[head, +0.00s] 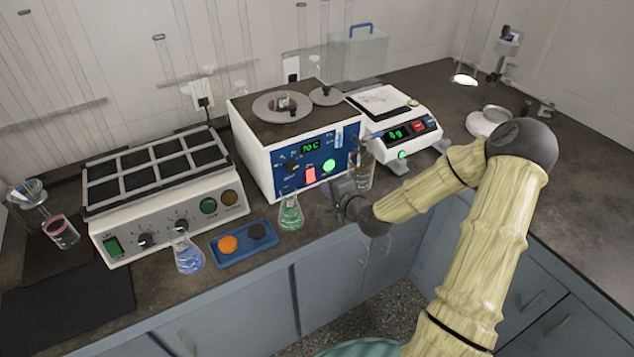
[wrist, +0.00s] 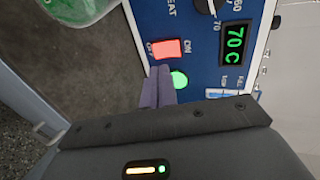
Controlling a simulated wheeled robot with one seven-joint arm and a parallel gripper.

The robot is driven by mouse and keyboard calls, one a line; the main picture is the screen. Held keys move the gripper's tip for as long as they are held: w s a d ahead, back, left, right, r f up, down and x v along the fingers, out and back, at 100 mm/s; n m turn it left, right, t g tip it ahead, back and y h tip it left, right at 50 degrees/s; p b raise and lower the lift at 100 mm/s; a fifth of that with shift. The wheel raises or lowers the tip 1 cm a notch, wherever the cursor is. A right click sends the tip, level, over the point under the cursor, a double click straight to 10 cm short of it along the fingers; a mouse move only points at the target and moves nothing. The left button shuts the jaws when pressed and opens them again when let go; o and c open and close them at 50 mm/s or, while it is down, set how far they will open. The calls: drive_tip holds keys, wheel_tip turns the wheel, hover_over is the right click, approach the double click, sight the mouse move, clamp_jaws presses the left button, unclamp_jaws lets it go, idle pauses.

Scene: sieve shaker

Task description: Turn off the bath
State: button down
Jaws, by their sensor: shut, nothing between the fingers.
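The bath (head: 262,160) is a white box with a blue front panel and a dark top with round lids. Its green display (head: 310,147) reads about 70 C, and also shows in the wrist view (wrist: 235,45). A red switch (head: 310,174) is lit on the panel; in the wrist view the red switch (wrist: 165,48) sits between ON and OFF marks. A green lamp (head: 329,165) glows beside it, partly covered by my fingers in the wrist view (wrist: 179,79). My gripper (head: 335,190) is shut and empty, its fingertips (wrist: 160,72) just short of the switch in the picture; contact cannot be told.
A flask of green liquid (head: 291,214) stands before the bath, close to my gripper. A glass beaker (head: 361,172) stands to the right. A balance (head: 400,130) is farther right.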

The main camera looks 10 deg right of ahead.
sight(311, 173)
drive_tip(key=x, duration=0.5)
drive_tip(key=shift+w+a+f, duration=0.1)
drive_tip(key=shift+w+a, duration=0.05)
drive_tip(key=shift+w, duration=0.2)
drive_tip(key=shift+w+f, duration=0.1)
drive_tip(key=shift+w+f+b, duration=0.1)
drive_tip(key=shift+f+b, duration=0.25)
drive_tip(key=shift+b, duration=0.2)
drive_tip(key=shift+r, duration=0.3)
drive_tip(key=shift+r+p, duration=0.1)
drive_tip(key=shift+p, duration=0.25)
drive_tip(key=shift+w+r+p, duration=0.15)
drive_tip(key=shift+r+p, duration=0.35)
drive_tip(key=shift+r, duration=0.35)
